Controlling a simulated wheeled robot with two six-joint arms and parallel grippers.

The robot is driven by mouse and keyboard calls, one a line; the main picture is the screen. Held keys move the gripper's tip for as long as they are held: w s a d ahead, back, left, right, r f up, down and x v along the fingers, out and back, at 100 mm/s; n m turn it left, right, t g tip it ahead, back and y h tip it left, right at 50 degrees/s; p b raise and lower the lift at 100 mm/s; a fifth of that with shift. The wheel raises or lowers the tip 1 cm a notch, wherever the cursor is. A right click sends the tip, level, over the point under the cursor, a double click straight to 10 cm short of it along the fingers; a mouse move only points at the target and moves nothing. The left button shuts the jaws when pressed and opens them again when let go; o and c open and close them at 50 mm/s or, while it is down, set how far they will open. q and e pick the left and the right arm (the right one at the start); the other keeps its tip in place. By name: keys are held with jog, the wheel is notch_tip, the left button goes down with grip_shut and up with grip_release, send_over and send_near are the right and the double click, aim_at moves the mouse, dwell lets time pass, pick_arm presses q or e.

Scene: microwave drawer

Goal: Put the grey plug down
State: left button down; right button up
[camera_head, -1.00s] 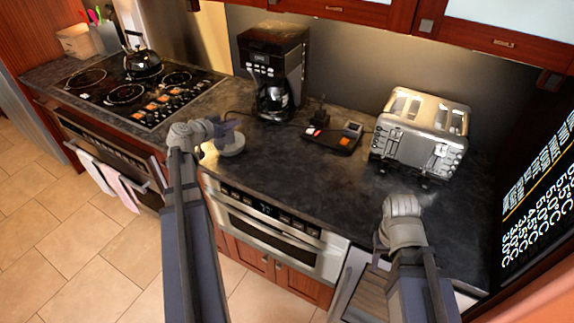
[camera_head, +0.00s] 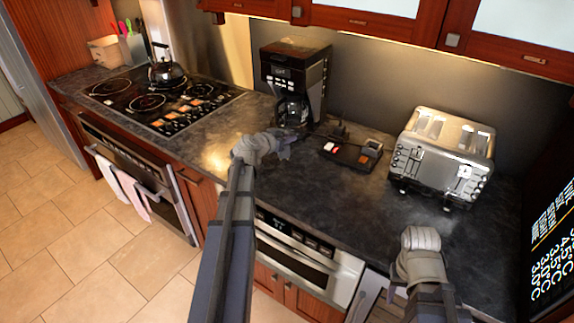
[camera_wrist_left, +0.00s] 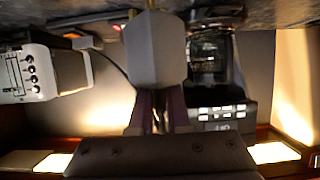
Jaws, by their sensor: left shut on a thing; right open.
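My left gripper (camera_head: 284,143) is over the counter in front of the coffee maker. In the left wrist view its fingers (camera_wrist_left: 158,108) are shut on the grey plug (camera_wrist_left: 157,50), a pale grey block with a small brass-coloured part at its far end. The counter surface lies just past that end, and I cannot tell whether they touch. In the head view the plug is hidden by my left gripper. My right gripper (camera_head: 420,240) is open over the counter's front edge, in front of the toaster; its fingertips are hard to make out.
The coffee maker (camera_head: 293,75) stands behind my left gripper. A black power strip (camera_head: 350,152) with a black plug and red and orange parts lies to the right. The toaster (camera_head: 440,152) stands further right. The counter's middle (camera_head: 330,195) is clear.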

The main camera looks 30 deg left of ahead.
pick_arm(q)
jog(key=shift+f+b, duration=3.35)
jog(key=shift+f, duration=0.6)
pick_arm(e)
notch_tip(320, 180, down, 8)
pick_arm(q)
jog(key=shift+f, duration=0.25)
jog(key=c, duration=0.9)
grip_release()
jog(key=shift+r, duration=0.1)
jog(key=shift+r, duration=0.25)
jog(key=p+v, duration=0.4)
jog(key=v, duration=0.8)
jog(key=shift+p, duration=0.3)
pick_arm(e)
notch_tip(320, 180, up, 5)
jog(key=shift+f, duration=0.15)
